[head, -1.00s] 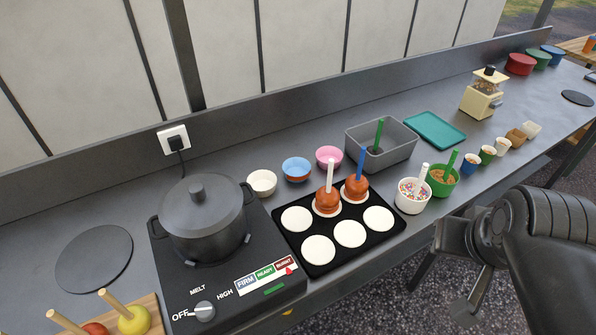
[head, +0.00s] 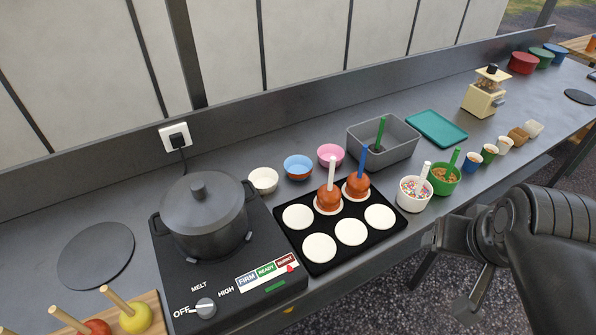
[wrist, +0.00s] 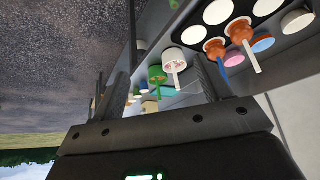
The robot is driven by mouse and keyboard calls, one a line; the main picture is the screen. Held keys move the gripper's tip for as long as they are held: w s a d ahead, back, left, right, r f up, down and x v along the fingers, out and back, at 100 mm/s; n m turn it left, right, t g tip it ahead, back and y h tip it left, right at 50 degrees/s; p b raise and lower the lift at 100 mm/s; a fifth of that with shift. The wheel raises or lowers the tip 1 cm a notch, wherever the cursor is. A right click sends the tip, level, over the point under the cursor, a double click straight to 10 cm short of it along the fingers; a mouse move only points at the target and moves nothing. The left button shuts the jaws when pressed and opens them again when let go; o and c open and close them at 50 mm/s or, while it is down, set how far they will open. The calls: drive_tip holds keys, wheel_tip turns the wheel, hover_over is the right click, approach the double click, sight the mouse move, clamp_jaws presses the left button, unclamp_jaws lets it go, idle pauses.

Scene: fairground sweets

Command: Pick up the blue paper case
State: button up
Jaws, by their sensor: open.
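The blue paper case (head: 298,167) is a small round bowl shape, blue on top with an orange-brown lower part. It stands on the grey counter between a white case (head: 263,180) and a pink case (head: 330,155). It also shows, partly, in the wrist view (wrist: 263,43) near the top right. My gripper (wrist: 163,75) is open, with nothing between its fingers. It is well away from the blue case, towards the front of the counter.
A black tray (head: 281,231) with white discs and two toffee apples on sticks lies in front of the cases. A dark pot (head: 203,219) on a hotplate stands to their left. A grey bin (head: 400,149), a sprinkle tub (head: 411,203) and a green tub (head: 440,187) stand to their right.

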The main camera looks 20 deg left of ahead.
drive_tip(key=o, duration=0.6)
drive_tip(key=n+g+y, duration=0.1)
drive_tip(key=n+g, duration=0.1)
drive_tip(key=n, duration=0.3)
hover_over(298, 170)
drive_tip(key=s, duration=0.2)
wheel_tip(298, 170, down, 17)
drive_tip(key=shift+s+d+f, duration=0.1)
drive_tip(key=shift+s+f, duration=0.05)
drive_tip(key=shift+f, duration=0.05)
drive_tip(key=shift+d+x, duration=0.1)
drive_tip(key=shift+x, duration=1.25)
drive_tip(key=shift+d+x, duration=0.15)
drive_tip(key=shift+x, duration=1.2)
